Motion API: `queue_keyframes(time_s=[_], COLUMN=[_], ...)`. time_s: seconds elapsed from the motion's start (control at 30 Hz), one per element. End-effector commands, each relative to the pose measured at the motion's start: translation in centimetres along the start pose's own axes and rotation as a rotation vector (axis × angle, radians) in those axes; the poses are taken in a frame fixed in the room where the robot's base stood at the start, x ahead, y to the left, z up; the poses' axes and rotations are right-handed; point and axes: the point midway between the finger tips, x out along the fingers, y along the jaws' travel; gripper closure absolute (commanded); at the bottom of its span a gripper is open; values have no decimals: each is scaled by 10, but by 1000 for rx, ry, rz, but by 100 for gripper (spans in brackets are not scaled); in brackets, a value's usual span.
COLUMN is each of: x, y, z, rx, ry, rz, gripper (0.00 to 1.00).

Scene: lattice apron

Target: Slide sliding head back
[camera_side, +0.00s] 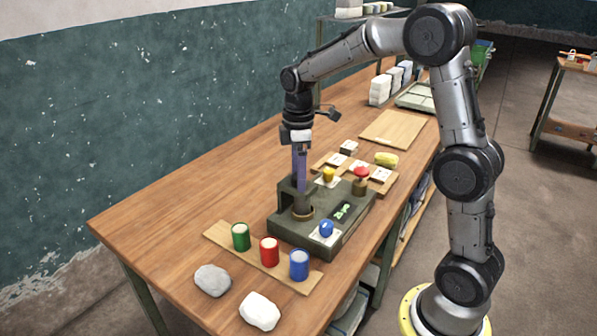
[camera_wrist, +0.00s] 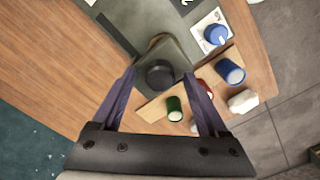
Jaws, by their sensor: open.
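A dark grey-green machine (camera_side: 343,232) stands on the bench. A dark round post, apparently the sliding head (camera_side: 303,205), stands upright at its left with a brass-coloured ring at its foot. In the wrist view the post's black round top (camera_wrist: 160,75) appears between my two fingers. My gripper (camera_side: 300,186) points straight down over the post, its purple fingers apart. In the wrist view my gripper (camera_wrist: 159,78) is open, with a gap visible on each side of the top. I cannot tell whether a finger touches the post.
Green (camera_side: 240,237), red (camera_side: 269,252) and blue (camera_side: 299,265) cups stand on a board in front. Two pale stones (camera_side: 260,311) lie nearby. Bare bench lies left of the machine.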

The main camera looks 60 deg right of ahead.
Motion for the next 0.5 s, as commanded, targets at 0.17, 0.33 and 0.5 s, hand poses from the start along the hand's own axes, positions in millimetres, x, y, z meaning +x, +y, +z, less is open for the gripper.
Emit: queue_keyframes(time_s=[0.17, 0.33, 0.5], x=[0, 0, 0], y=[0, 0, 0], z=[0, 0, 0], rx=[0, 0, 0], ry=[0, 0, 0], rz=[0, 0, 0], gripper=[23, 50, 81])
